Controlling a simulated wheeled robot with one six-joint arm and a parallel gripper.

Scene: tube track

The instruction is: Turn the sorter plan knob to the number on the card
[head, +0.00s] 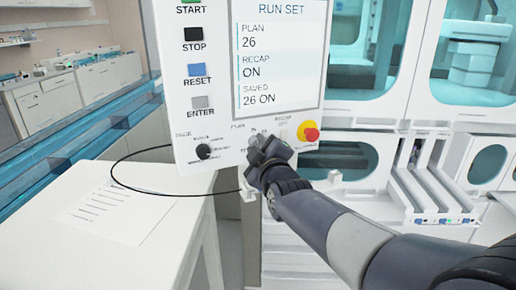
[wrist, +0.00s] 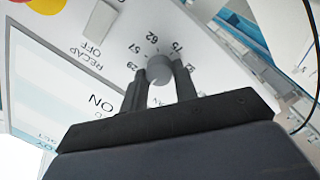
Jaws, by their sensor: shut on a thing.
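The grey plan knob (wrist: 158,69) is on the white control panel (head: 222,125). My gripper (wrist: 161,76) is shut on the knob, with one finger on each side. Numbers such as 57, 62 and 75 are printed around it; the knob's pointer mark is hidden. In the head view my gripper (head: 259,148) is at the panel's lower middle and covers the knob. The screen (head: 290,65) reads PLAN 26, RECAP ON, SAVED 26 ON. A white sheet (head: 118,212) with several lines, too small to read, lies on the white table (head: 165,232); I cannot tell whether it is the card.
A black knob (head: 203,152) is at the panel's lower left. A recap switch (wrist: 101,20) and a red and yellow stop button (head: 308,132) are near my gripper. START, STOP, RESET and ENTER buttons line the left. A black cable (head: 140,190) loops over the table.

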